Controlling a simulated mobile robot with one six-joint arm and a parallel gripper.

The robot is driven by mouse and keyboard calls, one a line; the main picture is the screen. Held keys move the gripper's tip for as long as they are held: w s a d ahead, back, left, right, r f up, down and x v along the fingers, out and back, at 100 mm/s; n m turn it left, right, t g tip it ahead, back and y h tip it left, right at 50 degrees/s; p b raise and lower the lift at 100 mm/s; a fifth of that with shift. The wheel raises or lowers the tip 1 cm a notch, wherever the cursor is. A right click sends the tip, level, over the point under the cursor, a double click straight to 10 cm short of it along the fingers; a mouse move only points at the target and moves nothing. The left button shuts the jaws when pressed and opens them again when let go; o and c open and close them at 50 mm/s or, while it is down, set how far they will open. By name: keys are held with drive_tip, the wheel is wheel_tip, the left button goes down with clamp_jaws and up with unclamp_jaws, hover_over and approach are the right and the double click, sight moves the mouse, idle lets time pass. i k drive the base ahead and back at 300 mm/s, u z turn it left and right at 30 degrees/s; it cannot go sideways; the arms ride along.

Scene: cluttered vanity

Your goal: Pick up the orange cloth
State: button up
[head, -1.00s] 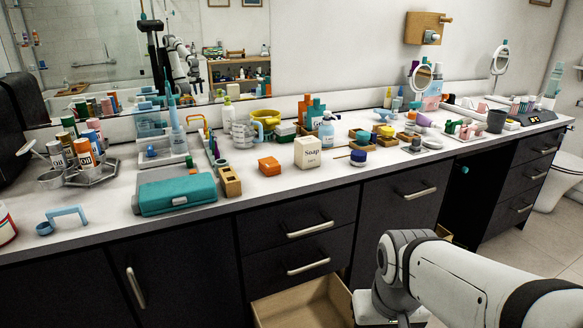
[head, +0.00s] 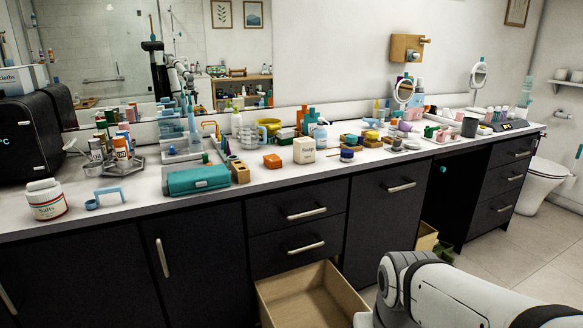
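A small orange block-like item (head: 272,161) lies on the vanity top, left of the white soap box (head: 304,150). I cannot tell whether it is a folded cloth. No other thing is clearly an orange cloth. A white box (head: 20,79) with lettering that seems to read "Cloths" sits on the black case at the far left; its contents are hidden. My arm shows at the bottom right, but my gripper is out of view.
The vanity top is crowded with bottles, a teal case (head: 198,180), a salts jar (head: 46,199) and mirrors. A drawer (head: 335,291) stands open below, and its visible inside looks empty. A toilet (head: 545,180) is at the right.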

sight(272, 162)
drive_tip(key=u, duration=0.15)
drive_tip(key=i, duration=0.9)
drive_tip(key=z, duration=0.2)
drive_tip(key=k, duration=0.85)
drive_tip(key=u, duration=0.2)
drive_tip(key=i, duration=0.85)
drive_tip(key=z, duration=0.05)
